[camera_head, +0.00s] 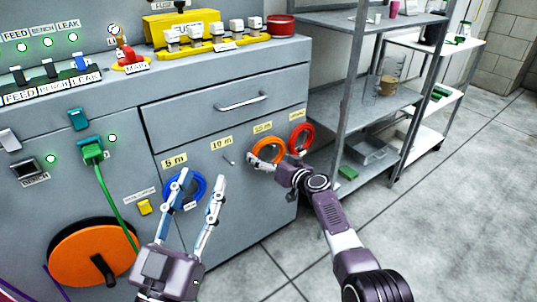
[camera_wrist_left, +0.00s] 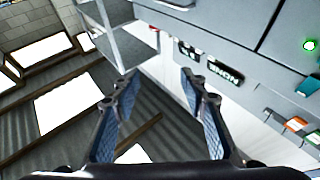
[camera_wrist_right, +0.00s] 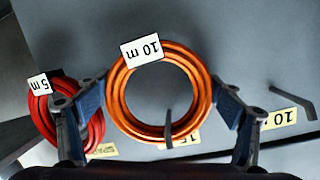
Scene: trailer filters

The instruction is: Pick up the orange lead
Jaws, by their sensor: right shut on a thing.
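The orange lead (camera_head: 275,143) is a round coil on the grey cabinet front, under the 15 m label. In the right wrist view the orange lead (camera_wrist_right: 199,76) bears a white 10 m tag, and a peg shows within its ring. My right gripper (camera_wrist_right: 160,90) has a finger on each side of the coil and is shut on it across its width. In the head view my right gripper (camera_head: 272,162) reaches the coil from below right. My left gripper (camera_head: 200,182) is open and empty in front of the blue lead (camera_head: 196,190).
A red lead (camera_head: 301,137) hangs close beside the orange one, tagged 5 m in the right wrist view. An empty hook (camera_head: 229,161) is under the 10 m label. A grey shelf rack (camera_head: 352,110) stands to the right. An orange reel (camera_head: 92,255) is at lower left.

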